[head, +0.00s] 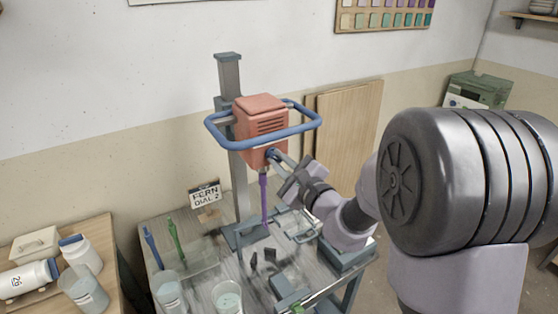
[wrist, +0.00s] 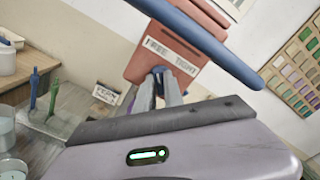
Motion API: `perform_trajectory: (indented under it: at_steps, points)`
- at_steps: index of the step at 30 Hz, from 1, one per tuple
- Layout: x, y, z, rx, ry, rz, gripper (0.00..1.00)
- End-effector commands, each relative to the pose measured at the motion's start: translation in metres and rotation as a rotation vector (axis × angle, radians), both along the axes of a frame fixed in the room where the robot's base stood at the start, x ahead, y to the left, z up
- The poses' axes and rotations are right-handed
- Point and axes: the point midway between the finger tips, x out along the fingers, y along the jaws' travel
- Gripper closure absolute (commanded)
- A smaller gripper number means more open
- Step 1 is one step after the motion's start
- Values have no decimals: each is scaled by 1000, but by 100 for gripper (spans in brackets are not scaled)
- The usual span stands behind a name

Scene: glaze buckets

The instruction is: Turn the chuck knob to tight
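The mixer head (head: 262,120) is a red-orange box on a grey post, ringed by a blue handle bar. The small blue chuck knob (head: 271,153) is on its lower front. In the wrist view the chuck knob (wrist: 158,70) sits under a label (wrist: 171,54) reading FREE on the left and TIGHT on the right. My gripper (head: 279,158) reaches it from the right. In the wrist view my gripper (wrist: 159,78) has one finger on each side of the knob, with no clear gap, and appears shut on it. The fingers partly hide the knob, so I cannot read its setting.
A purple paddle (head: 264,198) hangs below the head. The blue handle bar (head: 299,127) passes close above my gripper. A sign reading FERN DIAL 2 (head: 205,194), green and blue paddles, and buckets of glaze stand at the left. Boards (head: 345,125) lean on the wall.

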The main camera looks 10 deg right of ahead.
Motion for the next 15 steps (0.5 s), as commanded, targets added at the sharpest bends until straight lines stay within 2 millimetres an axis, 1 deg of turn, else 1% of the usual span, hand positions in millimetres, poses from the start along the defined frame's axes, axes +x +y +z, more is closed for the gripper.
perform_trajectory:
  at_steps: [10, 15]
  points:
    - [0, 0, 0, 10, 3, 0, 100]
    - [0, 0, 1, 62, 21, 1, 100]
